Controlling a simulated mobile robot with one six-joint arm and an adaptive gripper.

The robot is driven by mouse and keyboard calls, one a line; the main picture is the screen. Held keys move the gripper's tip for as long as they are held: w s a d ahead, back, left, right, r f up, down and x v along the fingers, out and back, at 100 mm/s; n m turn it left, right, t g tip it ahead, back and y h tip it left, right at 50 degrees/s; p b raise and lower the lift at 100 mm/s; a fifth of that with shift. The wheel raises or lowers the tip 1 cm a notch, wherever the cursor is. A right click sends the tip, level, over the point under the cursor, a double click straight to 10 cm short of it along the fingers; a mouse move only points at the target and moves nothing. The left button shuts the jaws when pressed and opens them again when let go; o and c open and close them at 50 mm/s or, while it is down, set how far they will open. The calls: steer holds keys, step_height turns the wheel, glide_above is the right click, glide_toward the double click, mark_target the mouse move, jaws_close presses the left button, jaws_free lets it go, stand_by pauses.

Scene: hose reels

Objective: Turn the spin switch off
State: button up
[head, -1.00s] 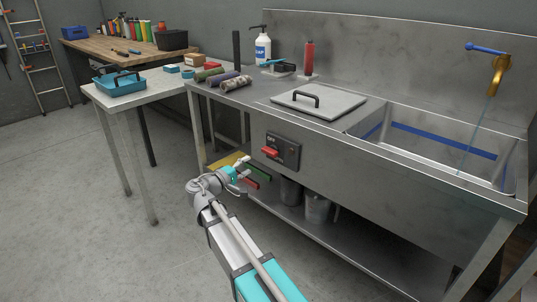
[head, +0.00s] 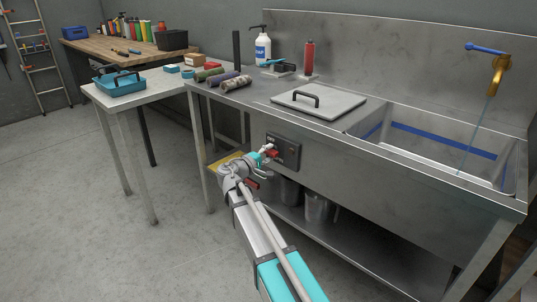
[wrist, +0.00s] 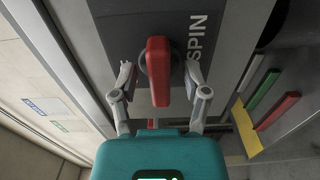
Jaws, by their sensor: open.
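The spin switch is a red lever (wrist: 158,70) on a dark round hub, set on a dark panel lettered "SPIN" in the wrist view. In the head view its dark panel (head: 292,153) is on the front of the steel sink bench. My gripper (wrist: 159,83) is open, with one finger on each side of the red lever. Gaps show between the lever and both fingers. In the head view my gripper (head: 268,154) is right in front of the panel and partly hides the lever.
The steel bench has a sink basin (head: 440,148) with a thin stream falling from a yellow tap (head: 497,75). A lidded board (head: 318,101) lies on top. Metal pots (head: 318,208) stand on the shelf below. A side table (head: 147,96) is at left; the floor in front is clear.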

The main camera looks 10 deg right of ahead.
jaws_close()
stand_by(0.3)
steer(key=shift+m, duration=0.5)
steer(key=m, duration=1.6)
steer(key=shift+m, duration=0.4)
